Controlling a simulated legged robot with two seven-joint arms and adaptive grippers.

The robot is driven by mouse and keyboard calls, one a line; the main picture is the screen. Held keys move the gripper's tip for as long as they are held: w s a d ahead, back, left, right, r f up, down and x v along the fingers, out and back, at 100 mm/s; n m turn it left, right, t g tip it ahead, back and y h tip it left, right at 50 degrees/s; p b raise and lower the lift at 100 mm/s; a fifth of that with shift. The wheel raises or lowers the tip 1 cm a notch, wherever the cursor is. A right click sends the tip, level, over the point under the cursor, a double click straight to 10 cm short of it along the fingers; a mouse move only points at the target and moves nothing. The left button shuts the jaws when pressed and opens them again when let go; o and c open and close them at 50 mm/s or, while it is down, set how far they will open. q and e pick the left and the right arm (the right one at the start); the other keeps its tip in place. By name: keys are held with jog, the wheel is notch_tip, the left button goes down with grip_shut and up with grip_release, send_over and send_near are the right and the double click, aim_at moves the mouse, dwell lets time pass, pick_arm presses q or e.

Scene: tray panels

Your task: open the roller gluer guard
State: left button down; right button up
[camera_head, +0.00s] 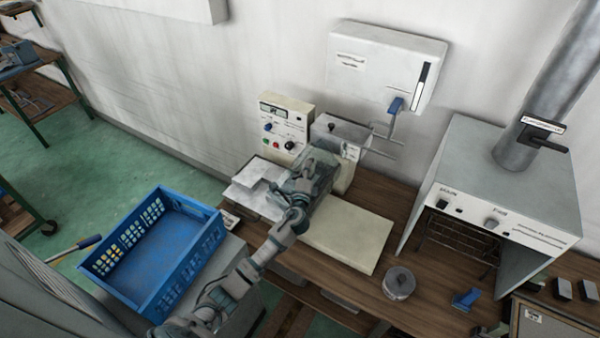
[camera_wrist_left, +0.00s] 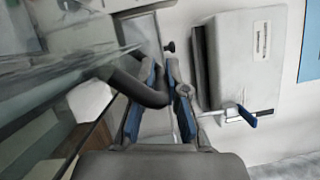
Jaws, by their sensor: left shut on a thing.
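The roller gluer (camera_head: 343,135) stands on the wooden bench against the wall. Its see-through guard (camera_head: 322,165) is at the front, partly covered by my left gripper (camera_head: 304,185); I cannot tell how far it is raised. In the left wrist view, the clear guard panel (camera_wrist_left: 50,85) fills the left side. A dark curved handle bar (camera_wrist_left: 143,92) runs from it between the blue-padded fingers of my left gripper (camera_wrist_left: 162,80), which is shut on it. My right gripper does not show.
A control box (camera_head: 286,125) stands left of the gluer. A wall cabinet (camera_head: 385,65) with a blue lever hangs above. A cream board (camera_head: 345,235) lies in front, a round tin (camera_head: 398,283) to its right. A blue crate (camera_head: 160,250) and grey oven (camera_head: 500,185) flank the area.

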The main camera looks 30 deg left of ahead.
pick_arm(q)
jog(key=shift+d+r+m, duration=0.1)
jog(key=shift+d+m, duration=0.4)
jog(key=s+d+f+m+t+h+b, duration=0.1)
jog(key=d+m+t+h+b, duration=0.3)
jog(key=d+m, duration=0.8)
jog(key=m+h+b, duration=0.1)
jog(key=m+b, duration=0.1)
jog(key=m, duration=0.1)
jog(key=shift+f, duration=0.2)
